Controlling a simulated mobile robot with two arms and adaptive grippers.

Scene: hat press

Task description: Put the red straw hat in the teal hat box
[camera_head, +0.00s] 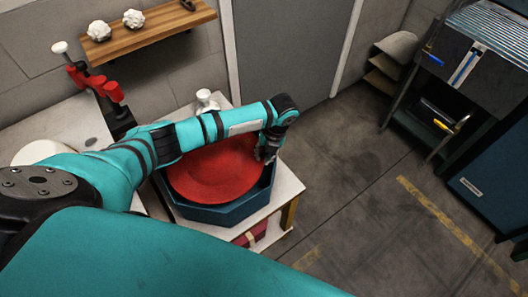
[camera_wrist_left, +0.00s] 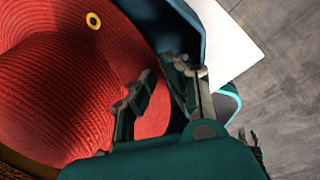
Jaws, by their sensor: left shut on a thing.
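The red straw hat (camera_head: 213,168) lies with its wide round brim over and within the opening of the octagonal dark teal hat box (camera_head: 222,213). In the left wrist view the hat (camera_wrist_left: 70,85) fills the left side, with ribbed weave and a small yellow ring on it. The box wall (camera_wrist_left: 185,25) shows beside it. My left gripper (camera_head: 266,154) is at the right side of the hat, inside the box edge, shut on the brim. Its fingers also show in the left wrist view (camera_wrist_left: 163,95). How deep the hat sits is partly hidden by my arm. My right gripper is out of view.
The box stands on a white-topped table (camera_head: 287,187) with a dark red box (camera_head: 250,235) beneath. A wooden shelf (camera_head: 150,32) is on the wall. A red-handled device (camera_head: 113,92) stands left. A dark rack (camera_head: 455,85) is at right; the floor between is clear.

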